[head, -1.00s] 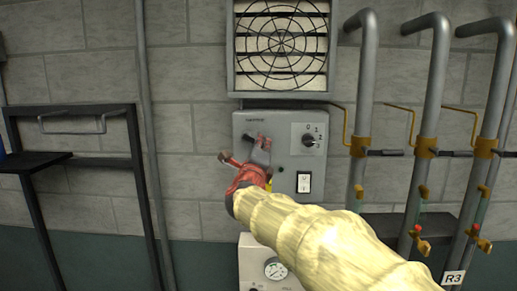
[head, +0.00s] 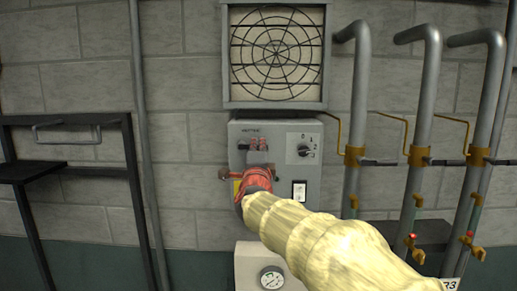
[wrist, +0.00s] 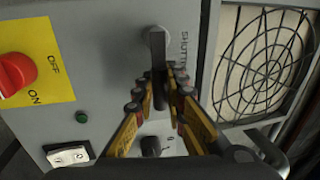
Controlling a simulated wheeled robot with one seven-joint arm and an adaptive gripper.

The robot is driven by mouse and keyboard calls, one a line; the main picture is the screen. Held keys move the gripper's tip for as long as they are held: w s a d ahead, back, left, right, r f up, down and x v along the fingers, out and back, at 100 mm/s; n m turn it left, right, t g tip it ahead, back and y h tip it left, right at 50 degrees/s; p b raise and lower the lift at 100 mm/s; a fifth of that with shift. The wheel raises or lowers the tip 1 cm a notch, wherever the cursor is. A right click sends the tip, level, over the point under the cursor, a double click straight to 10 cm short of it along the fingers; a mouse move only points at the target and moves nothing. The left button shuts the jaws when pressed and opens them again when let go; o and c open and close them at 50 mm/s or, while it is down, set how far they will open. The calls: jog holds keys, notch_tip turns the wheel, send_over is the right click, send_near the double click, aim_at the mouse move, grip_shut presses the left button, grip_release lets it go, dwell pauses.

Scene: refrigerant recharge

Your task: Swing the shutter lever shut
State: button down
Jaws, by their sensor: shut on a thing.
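In the head view my gripper (head: 258,148) is in front of the box's upper left part.
A fan grille (head: 277,55) is above the box. A rotary knob (head: 305,151) and a white rocker switch (head: 299,191) are to the right. A red knob (wrist: 15,73) sits on a yellow plate. Grey pipes (head: 420,110) stand at the right, a black shelf frame (head: 130,165) at the left.

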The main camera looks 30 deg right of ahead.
jog(key=c, duration=1.8)
grip_release()
jog(key=v, duration=1.2)
